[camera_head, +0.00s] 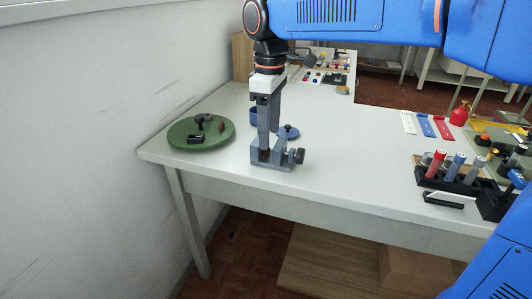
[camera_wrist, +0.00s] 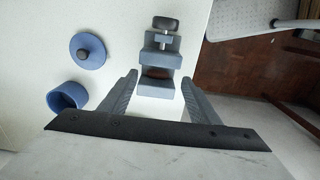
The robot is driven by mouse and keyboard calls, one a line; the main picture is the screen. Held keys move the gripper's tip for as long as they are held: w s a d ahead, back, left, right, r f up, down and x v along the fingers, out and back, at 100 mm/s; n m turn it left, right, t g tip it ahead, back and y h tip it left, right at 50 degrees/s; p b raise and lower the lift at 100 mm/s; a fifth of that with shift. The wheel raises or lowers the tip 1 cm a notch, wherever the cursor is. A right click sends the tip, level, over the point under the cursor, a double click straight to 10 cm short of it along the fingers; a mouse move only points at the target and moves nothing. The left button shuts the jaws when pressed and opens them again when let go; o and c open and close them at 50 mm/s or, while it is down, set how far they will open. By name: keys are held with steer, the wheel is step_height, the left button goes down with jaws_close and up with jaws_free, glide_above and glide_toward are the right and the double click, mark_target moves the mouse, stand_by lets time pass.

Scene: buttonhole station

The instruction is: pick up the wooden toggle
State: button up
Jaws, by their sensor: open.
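My gripper (camera_head: 264,154) points straight down over a small grey vise (camera_head: 285,157) near the table's front edge. In the wrist view my gripper (camera_wrist: 160,78) is open, with one finger on each side of the vise (camera_wrist: 160,88). A small reddish-brown piece (camera_wrist: 158,72), which looks like the wooden toggle, sits between the vise jaws and between my fingertips in that view. I cannot tell whether the fingers touch it. In the head view my fingers largely hide this spot. Another small brown piece (camera_head: 222,127) lies on the green round mat (camera_head: 183,137).
A blue lid (camera_wrist: 87,51) and a blue cup (camera_wrist: 68,96) stand close by. Black parts (camera_head: 200,128) lie on the mat. A rack of coloured tubes (camera_head: 447,177) stands at the right. The middle of the table is clear.

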mark_target(266, 153)
steer(key=f, duration=0.5)
steer(key=shift+w+a, duration=0.1)
steer(key=shift+w, duration=0.1)
steer(key=c, duration=1.1)
